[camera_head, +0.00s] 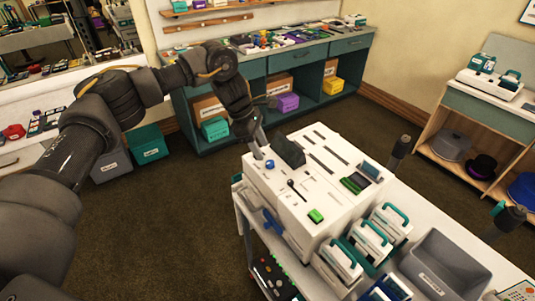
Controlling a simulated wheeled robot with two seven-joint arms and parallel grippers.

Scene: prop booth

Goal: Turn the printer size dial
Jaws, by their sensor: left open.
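The white printer (290,205) stands on a cart in the middle of the camera_head view, with slots, a dark raised block (288,151) and small controls on its top. A small blue knob (270,164) sits near its back left edge, and a small black control (291,184) is nearer the middle. I cannot tell which of these is the size dial. My left gripper (256,149) points down, open, at the back left edge of the printer, close to the blue knob. I cannot tell if it touches the printer. My right gripper is not in view.
White cartridges with teal handles (371,241) and a grey bin (440,267) stand on the cart right of the printer. Dark posts (401,149) rise at the cart's far side. A teal workbench (270,84) lines the back wall. Carpet is clear between bench and cart.

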